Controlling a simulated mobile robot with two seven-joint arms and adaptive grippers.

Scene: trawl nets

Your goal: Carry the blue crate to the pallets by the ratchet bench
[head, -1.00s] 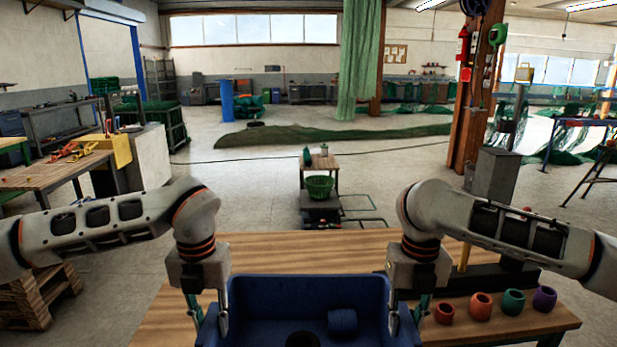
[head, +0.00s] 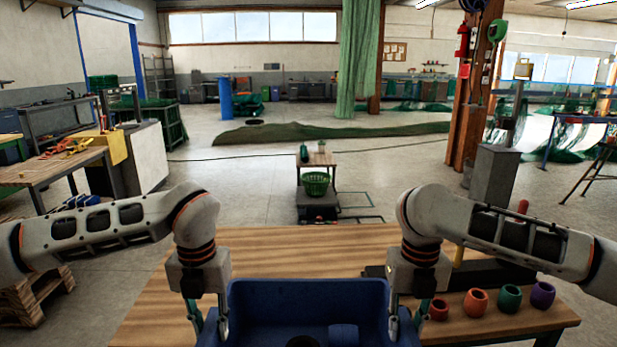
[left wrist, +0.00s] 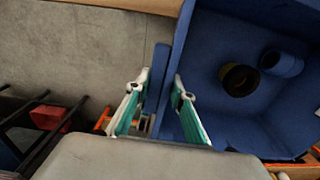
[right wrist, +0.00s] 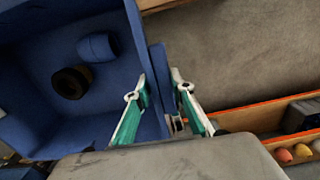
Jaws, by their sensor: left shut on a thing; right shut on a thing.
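The blue crate (head: 305,297) is at the bottom middle of the head view, with its near part cut off. It holds a dark ring (left wrist: 238,79) and a blue cylinder (left wrist: 281,64). My left gripper (head: 209,326) is shut on its left wall, and that wall shows between the fingers in the left wrist view (left wrist: 160,88). My right gripper (head: 404,326) is shut on the right wall, also seen in the right wrist view (right wrist: 160,88). Bare floor shows beside the crate in both wrist views. A wooden pallet (head: 38,297) lies at the left.
A wooden table (head: 290,252) lies just beyond the crate, with several coloured cups (head: 476,301) at its right. A bench with yellow and orange items (head: 45,170) stands at the left. A small cart with a green basket (head: 316,184) stands ahead. Floor is open left of the table.

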